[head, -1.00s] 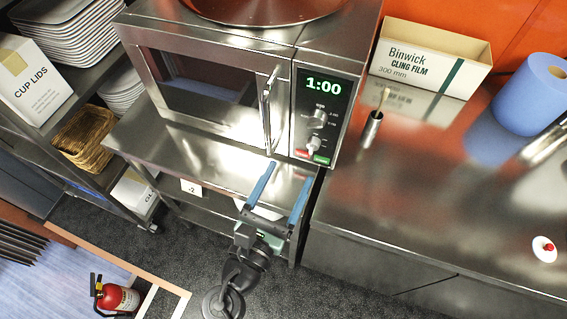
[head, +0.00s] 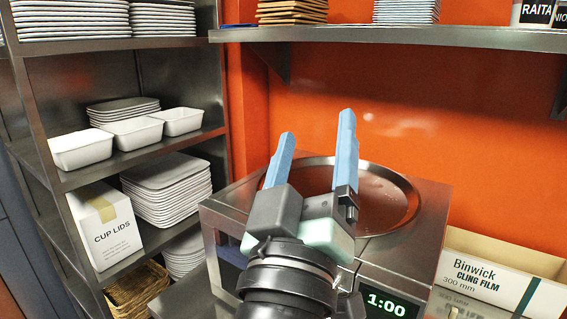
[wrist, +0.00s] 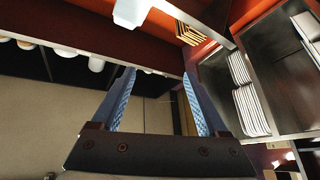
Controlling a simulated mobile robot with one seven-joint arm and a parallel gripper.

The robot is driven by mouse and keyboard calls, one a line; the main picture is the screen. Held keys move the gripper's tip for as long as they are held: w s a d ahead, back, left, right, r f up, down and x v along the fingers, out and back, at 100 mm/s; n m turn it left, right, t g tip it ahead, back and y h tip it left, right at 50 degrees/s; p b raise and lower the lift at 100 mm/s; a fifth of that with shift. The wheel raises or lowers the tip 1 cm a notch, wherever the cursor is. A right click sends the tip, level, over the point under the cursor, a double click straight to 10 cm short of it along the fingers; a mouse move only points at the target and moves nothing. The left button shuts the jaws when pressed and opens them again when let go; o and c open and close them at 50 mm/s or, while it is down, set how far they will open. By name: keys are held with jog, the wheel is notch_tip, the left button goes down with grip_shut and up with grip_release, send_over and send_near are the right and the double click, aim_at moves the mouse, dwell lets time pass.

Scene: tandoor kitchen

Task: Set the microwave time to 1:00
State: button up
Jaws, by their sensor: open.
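The steel microwave (head: 432,205) stands below and behind my gripper in the head view, with a large round steel pan (head: 400,200) on its top. Its green display (head: 386,305) reads 1:00 at the bottom edge of the picture. The knobs below the display are out of view, and my arm hides much of the door. My gripper (head: 315,150) is raised in front of the microwave, its two blue fingers pointing up, apart and empty. In the wrist view the open fingers (wrist: 160,95) have nothing between them, and the microwave cannot be made out.
A shelf rack (head: 160,165) with plates, white tubs and a cup lids box (head: 105,228) stands at the left. A steel wall shelf (head: 400,37) runs across above my gripper. A cling film box (head: 490,285) is at the lower right.

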jog(key=s+a+r+m+t+y, duration=0.3)
jog(key=s+r, duration=0.5)
jog(key=r, duration=0.5)
jog(key=shift+s+m+t+y, duration=0.3)
jog(key=shift+s+t+y, duration=0.1)
jog(key=shift+t+y, duration=0.5)
jog(key=shift+f, duration=0.15)
